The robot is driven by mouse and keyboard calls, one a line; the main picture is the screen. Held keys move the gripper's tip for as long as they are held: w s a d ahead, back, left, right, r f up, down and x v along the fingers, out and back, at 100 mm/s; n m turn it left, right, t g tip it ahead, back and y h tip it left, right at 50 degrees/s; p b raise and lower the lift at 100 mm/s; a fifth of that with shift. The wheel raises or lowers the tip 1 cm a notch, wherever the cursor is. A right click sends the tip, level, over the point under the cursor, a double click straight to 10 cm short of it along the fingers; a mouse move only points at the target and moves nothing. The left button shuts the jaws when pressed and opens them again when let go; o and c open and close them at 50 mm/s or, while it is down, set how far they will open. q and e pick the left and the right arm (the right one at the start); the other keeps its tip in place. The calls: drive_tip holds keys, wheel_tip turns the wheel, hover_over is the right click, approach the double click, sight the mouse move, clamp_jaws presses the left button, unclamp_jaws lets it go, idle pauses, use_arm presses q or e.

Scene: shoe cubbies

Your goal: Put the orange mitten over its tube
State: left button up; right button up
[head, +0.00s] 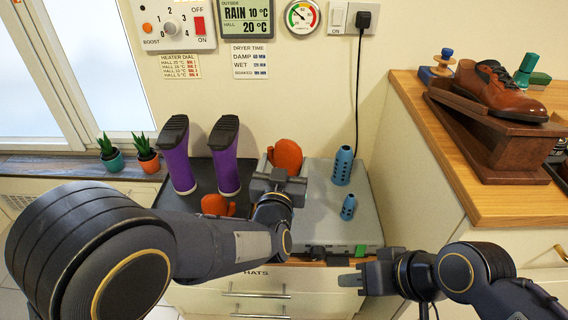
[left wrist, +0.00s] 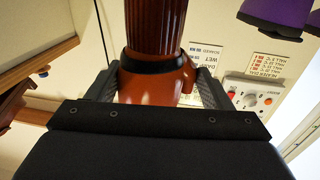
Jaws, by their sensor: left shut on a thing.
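The larger orange mitten (head: 287,155) is in my left gripper (head: 279,184), raised above the grey drying surface. In the left wrist view both fingers sit on either side of the orange mitten (left wrist: 150,86), near a dark band and a ribbed part. A smaller orange mitten (head: 214,205) lies on the black tray, partly hidden by my left arm. A tall blue tube with holes (head: 342,166) and a short blue one (head: 348,207) stand bare, to the right of the held mitten. My right gripper (head: 349,280) is empty, low by the cabinet front; its finger gap is unclear.
Two purple boots (head: 226,165) stand soles up on the black tray (head: 205,170). A wooden cabinet (head: 440,160) with a brown shoe (head: 503,92) rises at the right. A cord hangs behind the tall tube. Grey surface (head: 320,225) around the short tube is clear.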

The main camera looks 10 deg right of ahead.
use_arm(q)
drive_tip(key=shift+f+b, duration=0.3)
drive_tip(key=shift+f, duration=0.25)
drive_tip(key=shift+b, duration=0.35)
idle(1.4)
drive_tip(key=shift+f+b, duration=4.3)
drive_tip(key=shift+f, duration=0.35)
drive_tip(key=shift+c, duration=0.2)
drive_tip(key=o, duration=1.1)
drive_tip(key=shift+r, duration=0.1)
drive_tip(key=shift+c, duration=0.2)
drive_tip(key=p+v, duration=0.2)
drive_tip(key=v, duration=0.6)
